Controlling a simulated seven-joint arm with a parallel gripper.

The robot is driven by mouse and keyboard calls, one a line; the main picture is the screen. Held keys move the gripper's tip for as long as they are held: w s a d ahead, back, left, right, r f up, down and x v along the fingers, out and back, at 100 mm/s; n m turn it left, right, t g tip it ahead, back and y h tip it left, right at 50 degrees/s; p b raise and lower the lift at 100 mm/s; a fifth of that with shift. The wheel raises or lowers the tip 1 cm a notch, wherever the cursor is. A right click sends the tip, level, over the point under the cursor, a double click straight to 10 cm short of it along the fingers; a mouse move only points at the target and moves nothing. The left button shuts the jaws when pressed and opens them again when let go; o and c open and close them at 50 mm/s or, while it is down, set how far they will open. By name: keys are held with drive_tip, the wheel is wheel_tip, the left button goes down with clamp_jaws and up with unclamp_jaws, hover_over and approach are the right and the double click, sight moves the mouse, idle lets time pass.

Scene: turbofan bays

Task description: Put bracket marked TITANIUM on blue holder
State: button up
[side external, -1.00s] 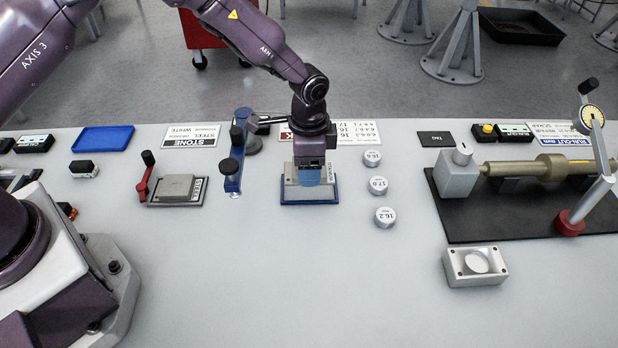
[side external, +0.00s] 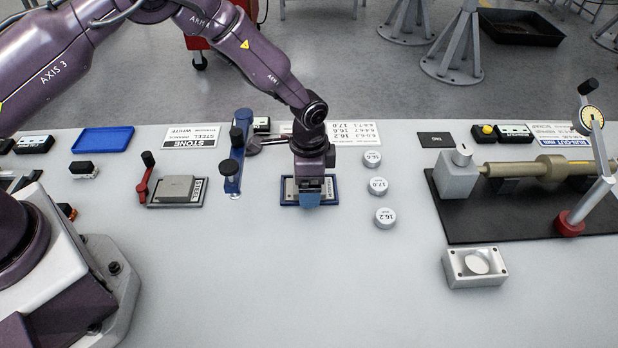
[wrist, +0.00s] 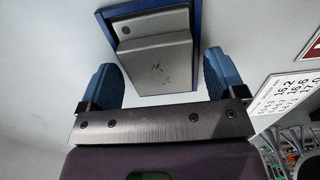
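The blue holder (side external: 284,202) is a blue-rimmed plate in the middle of the table in the side view; its rim also shows in the wrist view (wrist: 197,20). A grey block-shaped bracket (wrist: 158,60) sits on that holder in the wrist view, inside the rim. Its marking is not readable. In the side view my gripper hides most of it. My gripper (side external: 310,200) is over the holder, with blue fingertips pointing down. In the wrist view the two fingers (wrist: 163,80) are wide apart, and the bracket lies beyond them, not clasped.
A dark-rimmed holder (side external: 153,203) with a grey block (side external: 176,187) and a red lever stands to the left. A blue clamp post (side external: 233,165) stands close left of my gripper. Several round weights (side external: 378,186) stand close right.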

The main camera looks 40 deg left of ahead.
wheel_tip(320, 180, up, 12)
drive_tip(key=shift+r, duration=0.25)
idle(0.4)
drive_tip(key=s+a+r+n+t, duration=0.1)
drive_tip(key=s+a+r+n, duration=0.2)
drive_tip(key=r, duration=0.6)
drive_tip(key=s+a+r+n+t, duration=0.1)
drive_tip(key=s+a+r+t, duration=0.15)
drive_tip(key=s+r, duration=0.45)
drive_tip(key=s+a+r+n+t, duration=0.1)
drive_tip(key=s+a+r+n, duration=0.1)
drive_tip(key=s, duration=0.6)
drive_tip(key=s+a+r+n+t, duration=0.1)
drive_tip(key=s+a+r+n, duration=0.2)
drive_tip(key=s, duration=0.5)
drive_tip(key=shift+s+a+r, duration=0.2)
drive_tip(key=shift+a+r, duration=0.15)
drive_tip(key=shift+r, duration=0.1)
